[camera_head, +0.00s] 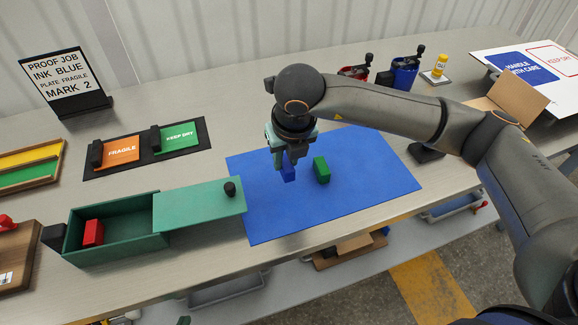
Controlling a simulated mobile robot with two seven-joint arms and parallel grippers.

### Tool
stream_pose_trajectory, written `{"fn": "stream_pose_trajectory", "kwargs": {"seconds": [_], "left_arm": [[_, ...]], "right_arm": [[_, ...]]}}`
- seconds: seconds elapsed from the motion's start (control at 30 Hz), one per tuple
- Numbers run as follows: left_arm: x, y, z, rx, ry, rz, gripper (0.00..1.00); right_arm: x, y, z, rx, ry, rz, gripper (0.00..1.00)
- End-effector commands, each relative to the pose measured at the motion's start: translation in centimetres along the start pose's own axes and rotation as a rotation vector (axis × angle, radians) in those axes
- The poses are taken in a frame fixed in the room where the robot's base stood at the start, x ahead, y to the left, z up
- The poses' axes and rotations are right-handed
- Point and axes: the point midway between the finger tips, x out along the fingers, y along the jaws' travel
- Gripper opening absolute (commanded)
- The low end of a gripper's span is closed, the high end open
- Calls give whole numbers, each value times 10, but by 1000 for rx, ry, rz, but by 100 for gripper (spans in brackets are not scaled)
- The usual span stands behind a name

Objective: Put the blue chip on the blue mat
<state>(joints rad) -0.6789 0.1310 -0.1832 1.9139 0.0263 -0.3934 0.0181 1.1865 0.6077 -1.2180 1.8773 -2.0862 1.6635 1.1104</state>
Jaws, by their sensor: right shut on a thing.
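The blue mat (372,188) lies flat on the table in the middle. My right gripper (281,168), on the arm from the right, is over the left part of the mat. It is shut on a small blue chip (289,172). The chip is upright in the fingers and low over the mat; I cannot tell whether it touches. A green chip (321,170) stands on the mat just right of it. My left gripper is not in view.
A green box (115,218) holding a red chip (92,233) has its lid (198,208) slid right, overlapping the mat's left edge. Ink pots and a yellow bottle (439,65) stand behind. The mat's right part is clear.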

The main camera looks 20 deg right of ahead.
Motion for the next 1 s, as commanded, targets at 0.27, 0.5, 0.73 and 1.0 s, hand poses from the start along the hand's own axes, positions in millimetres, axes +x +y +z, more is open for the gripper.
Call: {"fn": "stream_pose_trajectory", "kwargs": {"seconds": [0.27,0.5,0.73,1.0], "left_arm": [[-6,1,-6,0,-2,1,0],[-6,1,-5,0,-2,1,0],[-3,1,-3,0,-2,1,0],[-3,1,-3,0,-2,1,0]], "right_arm": [[38,-8,-6,1,3,-2,0],[40,-7,-6,1,0,-1,0],[43,-7,-7,1,0,-1,33],[43,-7,-7,1,0,-1,59]]}}
